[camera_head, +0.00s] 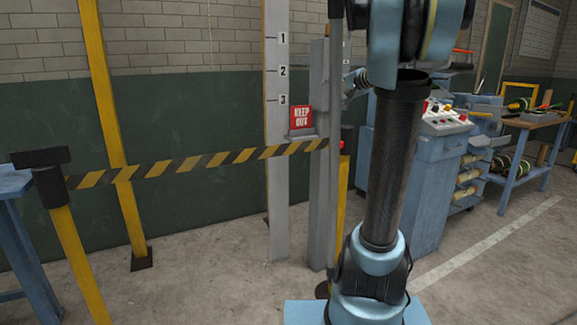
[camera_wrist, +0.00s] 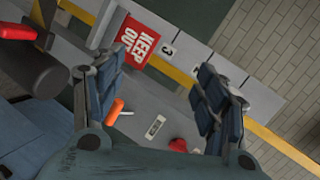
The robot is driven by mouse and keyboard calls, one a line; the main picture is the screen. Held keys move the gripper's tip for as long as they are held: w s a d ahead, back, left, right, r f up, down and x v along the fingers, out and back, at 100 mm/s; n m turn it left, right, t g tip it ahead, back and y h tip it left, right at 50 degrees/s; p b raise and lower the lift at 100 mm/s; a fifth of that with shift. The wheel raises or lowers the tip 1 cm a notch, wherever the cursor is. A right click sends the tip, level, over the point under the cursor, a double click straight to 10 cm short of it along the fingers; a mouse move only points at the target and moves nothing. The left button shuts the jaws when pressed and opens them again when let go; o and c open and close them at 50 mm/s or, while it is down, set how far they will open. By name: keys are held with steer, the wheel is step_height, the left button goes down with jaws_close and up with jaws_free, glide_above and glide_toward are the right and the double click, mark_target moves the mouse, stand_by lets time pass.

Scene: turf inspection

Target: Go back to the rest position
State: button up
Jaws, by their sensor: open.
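My arm (camera_head: 385,170) rises in front of the robot in the head view, on its blue base joint, and runs out of the top of the picture. My gripper (camera_wrist: 160,66) shows in the wrist view with its two dark jointed fingers spread apart and nothing between them. Beyond the fingers are a red KEEP OUT sign (camera_wrist: 138,42), an orange handle (camera_wrist: 114,112), a small label plate (camera_wrist: 155,128) and a red knob (camera_wrist: 178,145). I cannot tell how far the fingertips are from these.
A black-and-yellow barrier tape (camera_head: 200,163) crosses at left, near the grey numbered post (camera_head: 278,190). A blue control cabinet (camera_head: 425,190) and a workbench (camera_head: 530,123) stand at right. The floor (camera_head: 200,290) at front left is clear.

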steer(key=s+a+f+n+g+h, duration=0.1)
steer(key=s+a+f+n+g, duration=0.3)
steer(key=s+f, duration=0.65)
steer(key=s+d+f+n+g+h, duration=0.2)
steer(key=s+f+h, duration=0.1)
steer(key=s+f, duration=1)
steer(key=s+d+f+n+g+h, duration=0.1)
steer(key=s+d+f+g+h, duration=0.1)
steer(key=s+f, duration=1.2)
steer(key=s+d+h, duration=0.1)
steer(key=s+h, duration=0.1)
steer(key=s, duration=0.1)
steer(key=shift+n+g+h, duration=0.3)
steer(key=shift+n+g, duration=0.1)
steer(key=shift+w+f, duration=0.25)
steer(key=shift+w, duration=0.15)
steer(key=shift+c, duration=0.6)
